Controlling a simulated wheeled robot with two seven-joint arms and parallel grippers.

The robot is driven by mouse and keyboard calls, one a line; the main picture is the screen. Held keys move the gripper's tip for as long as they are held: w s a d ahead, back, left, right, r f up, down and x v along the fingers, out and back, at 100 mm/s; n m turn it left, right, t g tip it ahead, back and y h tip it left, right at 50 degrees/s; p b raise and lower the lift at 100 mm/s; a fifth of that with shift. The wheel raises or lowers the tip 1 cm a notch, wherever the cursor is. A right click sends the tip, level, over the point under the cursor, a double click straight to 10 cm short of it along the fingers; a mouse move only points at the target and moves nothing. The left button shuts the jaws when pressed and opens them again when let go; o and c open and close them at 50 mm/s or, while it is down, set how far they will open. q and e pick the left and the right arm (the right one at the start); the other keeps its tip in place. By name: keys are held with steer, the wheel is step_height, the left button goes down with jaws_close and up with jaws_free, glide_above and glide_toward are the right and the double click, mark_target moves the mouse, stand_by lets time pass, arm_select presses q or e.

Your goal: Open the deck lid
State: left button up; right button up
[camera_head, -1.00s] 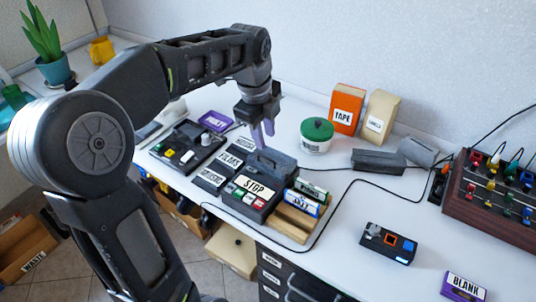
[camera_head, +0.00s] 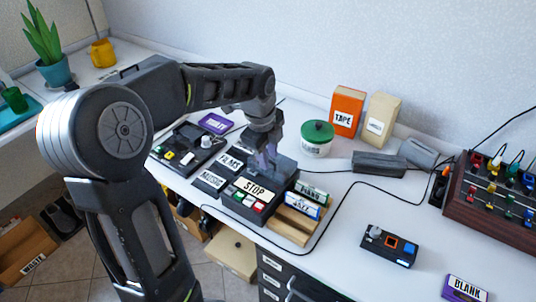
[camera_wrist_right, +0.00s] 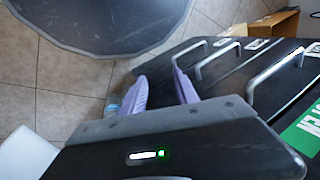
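The dark deck (camera_head: 236,205) stands on the white desk, with a STOP label and coloured buttons on its front part. Its grey lid (camera_head: 286,168) is at the back of the deck and partly hidden by my left gripper. My left gripper (camera_head: 267,158) points down at the lid's left side, its purple fingers touching or very close to it. Whether it grips the lid I cannot tell. My right gripper (camera_wrist_right: 160,92) shows in the right wrist view, its purple fingers apart and empty, in front of dark drawers with metal handles.
Labelled cases, including MUSIC (camera_head: 211,181), lie left of the deck. A wooden rack (camera_head: 290,228) with tapes stands right of it. A green-lidded jar (camera_head: 317,139) is behind, and a black cable runs around.

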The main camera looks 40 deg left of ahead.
arm_select(q)
steer(key=shift+c, duration=0.2)
jaws_close()
stand_by(1.1)
